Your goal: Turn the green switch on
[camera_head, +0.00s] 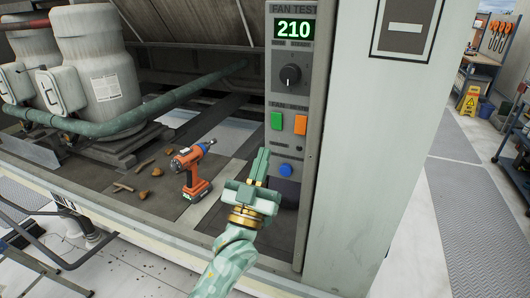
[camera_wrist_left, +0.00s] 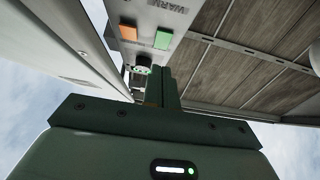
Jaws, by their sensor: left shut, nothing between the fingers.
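The fan test panel (camera_head: 290,55) stands upright right of centre in the head view, with a green display reading 210 and a dark knob. Below the knob sits the green switch (camera_head: 277,121), next to an orange switch (camera_head: 301,124). A blue round button (camera_head: 285,169) is lower down. My left gripper (camera_head: 261,158) is shut and empty, pointing up, just below and left of the green switch and apart from it in the picture. In the left wrist view the green switch (camera_wrist_left: 163,40) and orange switch (camera_wrist_left: 128,32) show beyond the fingers (camera_wrist_left: 162,85). My right gripper is not in view.
An orange cordless drill (camera_head: 192,168) stands on the ledge left of my gripper, with several small brown pieces around it. A green pipe (camera_head: 130,118) and grey compressors (camera_head: 100,75) are at the left. A pale wall panel (camera_head: 375,150) stands right of the controls.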

